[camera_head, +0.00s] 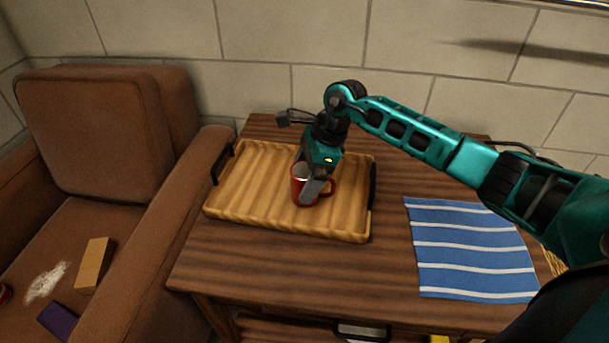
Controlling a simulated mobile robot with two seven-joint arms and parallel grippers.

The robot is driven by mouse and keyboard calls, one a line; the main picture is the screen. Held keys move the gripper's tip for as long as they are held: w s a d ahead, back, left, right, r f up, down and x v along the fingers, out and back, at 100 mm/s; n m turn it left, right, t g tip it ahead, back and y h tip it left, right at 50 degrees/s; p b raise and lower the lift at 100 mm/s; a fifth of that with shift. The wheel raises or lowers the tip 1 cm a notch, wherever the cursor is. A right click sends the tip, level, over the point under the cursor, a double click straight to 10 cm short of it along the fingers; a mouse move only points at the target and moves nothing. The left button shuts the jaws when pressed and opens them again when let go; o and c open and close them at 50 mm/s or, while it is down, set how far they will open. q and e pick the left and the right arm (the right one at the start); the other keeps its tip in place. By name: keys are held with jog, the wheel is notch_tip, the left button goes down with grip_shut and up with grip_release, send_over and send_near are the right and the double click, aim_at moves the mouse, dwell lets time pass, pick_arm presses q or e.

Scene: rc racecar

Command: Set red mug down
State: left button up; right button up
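A red mug (298,193) is upright on the right half of a wooden tray (245,213), or just above it; I cannot tell if it touches. Its handle points right. My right gripper (314,192) reaches down from above at the mug, with one finger in front of the mug's wall and covering part of it. The other finger is hidden, so I cannot tell whether the gripper is closed on the mug. The tray has dark handles at its left and right ends and lies on a wooden table (300,268). My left gripper is not in view.
A blue cloth with white stripes (470,250) lies on the table right of the tray. A brown armchair (100,140) stands close on the left, with a wooden block (94,265) and a dark purple item (58,321) on its seat. A brick wall rises behind.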

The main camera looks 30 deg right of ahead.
jog(key=shift+o, duration=0.2)
jog(key=shift+r, duration=0.2)
jog(key=p+v, duration=0.2)
jog(key=v, duration=1)
jog(key=shift+f, duration=0.1)
